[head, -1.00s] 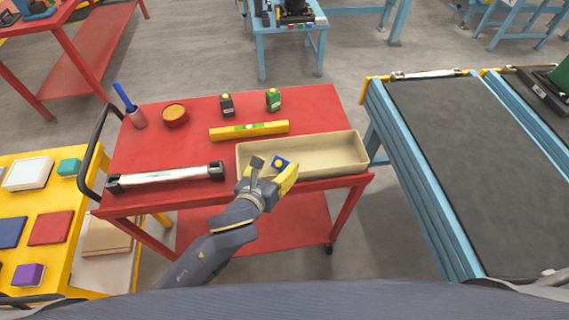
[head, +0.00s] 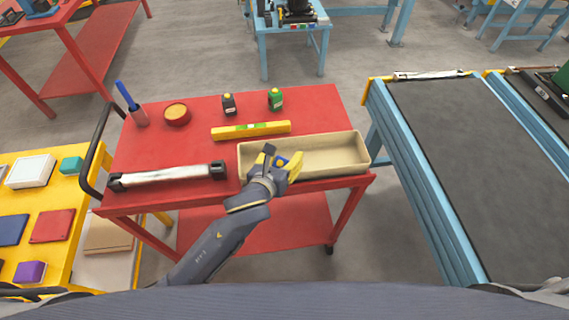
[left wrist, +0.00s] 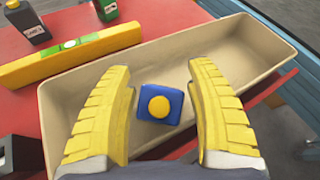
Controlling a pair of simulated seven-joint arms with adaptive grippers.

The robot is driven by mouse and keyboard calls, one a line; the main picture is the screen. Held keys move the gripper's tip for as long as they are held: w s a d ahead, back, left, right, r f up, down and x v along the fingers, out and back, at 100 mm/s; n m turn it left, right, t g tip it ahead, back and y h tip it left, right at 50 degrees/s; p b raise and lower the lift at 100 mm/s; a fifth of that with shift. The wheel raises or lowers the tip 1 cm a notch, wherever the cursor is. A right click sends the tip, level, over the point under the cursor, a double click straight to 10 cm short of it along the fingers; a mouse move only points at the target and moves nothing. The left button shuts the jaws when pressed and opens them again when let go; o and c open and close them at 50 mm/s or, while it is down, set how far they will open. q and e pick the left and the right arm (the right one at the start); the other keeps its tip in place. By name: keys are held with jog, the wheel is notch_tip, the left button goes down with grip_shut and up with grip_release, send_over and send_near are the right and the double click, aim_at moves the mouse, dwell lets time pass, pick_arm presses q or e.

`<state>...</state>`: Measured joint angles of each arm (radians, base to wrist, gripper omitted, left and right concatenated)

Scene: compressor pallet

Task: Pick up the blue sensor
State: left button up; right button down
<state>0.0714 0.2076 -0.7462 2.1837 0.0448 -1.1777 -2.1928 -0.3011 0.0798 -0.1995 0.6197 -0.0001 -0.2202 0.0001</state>
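The blue sensor (left wrist: 160,104) is a small blue block with a round yellow button on its face. It is at the left part of the beige tray (left wrist: 270,48), and in the head view it shows partly (head: 281,161) between my fingers. My left gripper (left wrist: 163,90) is open, its yellow ribbed fingers on either side of the sensor with gaps on both sides. In the head view my left gripper (head: 279,158) is over the tray's left part. I cannot tell how high the fingers are above the tray floor. My right gripper is not in view.
The tray stands on a red cart (head: 205,145). A yellow level (head: 250,131) lies just behind it, a silver bar (head: 168,176) to its left. Black (head: 229,104) and green (head: 275,99) bottles stand farther back. The tray's right half (head: 335,155) is empty.

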pick_arm(q)
grip_shut()
